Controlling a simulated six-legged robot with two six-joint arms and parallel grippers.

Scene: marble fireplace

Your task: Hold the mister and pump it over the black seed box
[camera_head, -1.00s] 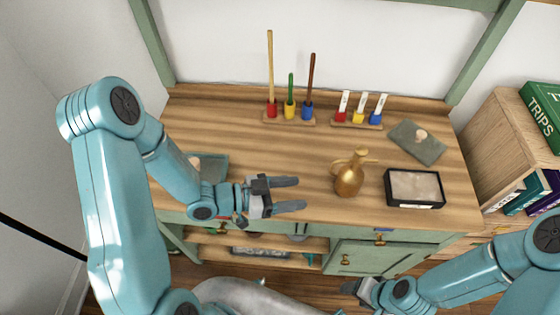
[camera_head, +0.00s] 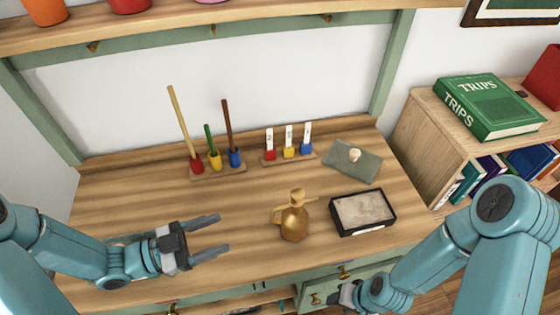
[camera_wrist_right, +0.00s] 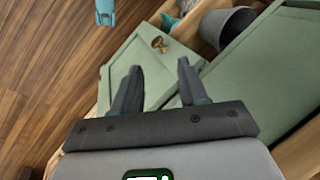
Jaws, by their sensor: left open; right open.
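The brass mister (camera_head: 294,222) stands upright on the wooden bench top, with its spout and handle near its top. The black seed box (camera_head: 363,212) lies just right of it, filled with pale brown soil. My left gripper (camera_head: 215,236) is open and empty over the bench, left of the mister and apart from it, its fingers pointing right. My right gripper is low in front of the bench at the lower edge of the head view. In the right wrist view the right gripper (camera_wrist_right: 157,82) is open and empty before a green cabinet door with a brass knob.
A rack with red, yellow and blue-ended tools (camera_head: 217,172) and a rack of labelled markers (camera_head: 289,155) stand at the back. A grey-green board with a pale knob (camera_head: 353,159) lies behind the box. A bookcase with a green book (camera_head: 488,105) stands right.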

